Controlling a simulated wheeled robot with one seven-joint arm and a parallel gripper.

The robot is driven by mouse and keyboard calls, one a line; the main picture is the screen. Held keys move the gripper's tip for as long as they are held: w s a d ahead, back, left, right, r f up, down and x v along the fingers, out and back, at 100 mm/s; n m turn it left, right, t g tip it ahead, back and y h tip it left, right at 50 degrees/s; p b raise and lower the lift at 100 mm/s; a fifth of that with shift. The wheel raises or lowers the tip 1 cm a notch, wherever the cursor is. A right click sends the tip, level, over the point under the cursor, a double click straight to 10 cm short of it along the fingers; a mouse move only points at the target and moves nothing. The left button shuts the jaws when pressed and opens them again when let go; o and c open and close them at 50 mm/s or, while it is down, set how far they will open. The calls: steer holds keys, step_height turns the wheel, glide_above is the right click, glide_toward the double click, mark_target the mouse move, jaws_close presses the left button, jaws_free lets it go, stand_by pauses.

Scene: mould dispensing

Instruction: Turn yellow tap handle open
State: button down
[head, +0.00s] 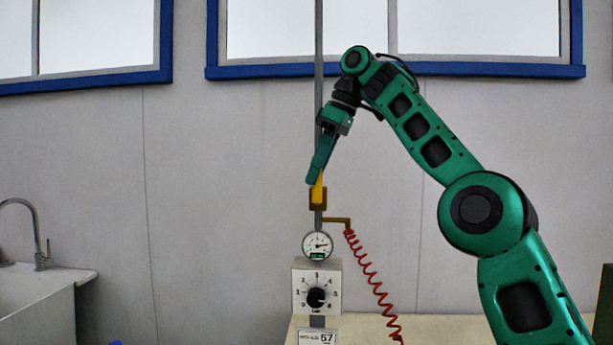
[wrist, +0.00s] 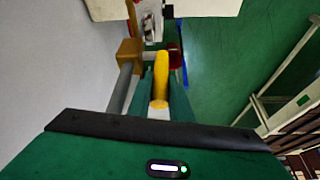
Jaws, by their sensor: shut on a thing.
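The yellow tap handle (head: 317,191) stands upright on a brass valve body (head: 318,206) on the grey vertical pipe (head: 319,40) in the head view. The handle (wrist: 160,82) also shows in the wrist view, pointing towards the camera between the fingers. My gripper (head: 314,180) reaches down from above and is shut on the handle's upper part. In the wrist view my gripper (wrist: 166,100) has one green finger on each side of the handle. The exact finger contact is partly hidden.
Below the valve are a round gauge (head: 317,245) and a numbered dial box (head: 317,286). A red coiled hose (head: 370,275) hangs to the right. A counter (head: 370,325) lies below, and a sink (head: 35,295) stands at the left.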

steer(key=shift+w+r, duration=0.2)
steer(key=shift+r, duration=0.05)
stand_by(0.4)
steer(key=c, duration=1.6)
jaws_free()
steer(key=shift+w+f, duration=0.1)
steer(key=shift+w, duration=0.05)
